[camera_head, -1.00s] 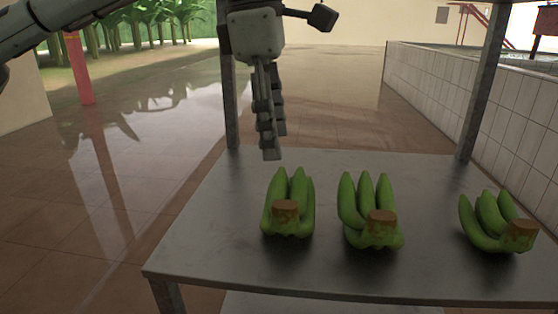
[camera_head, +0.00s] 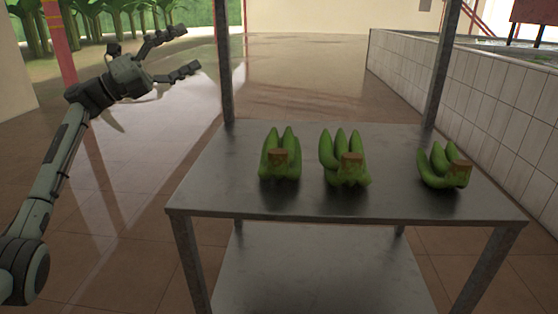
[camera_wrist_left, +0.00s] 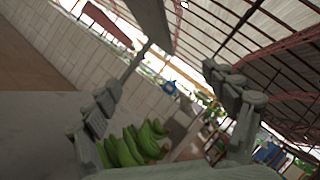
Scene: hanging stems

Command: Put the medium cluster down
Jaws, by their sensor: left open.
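Three green banana clusters with brown cut stems stand apart in a row on the metal table (camera_head: 390,204): a left cluster (camera_head: 281,166), a middle cluster (camera_head: 335,172) and a right cluster (camera_head: 437,166). The right one looks smallest; I cannot tell for sure which is the medium one. My left gripper (camera_head: 192,50) is open and empty, its fingers spread, beyond the table's left edge and apart from all the clusters. Green bananas (camera_wrist_left: 130,148) show between its fingers in the left wrist view, at a distance. My right gripper is not in view.
The table has upright metal posts (camera_head: 225,70) at its far corners and a lower shelf (camera_head: 310,270). A white tiled wall (camera_head: 470,110) runs along the right. The brown floor at the left is clear.

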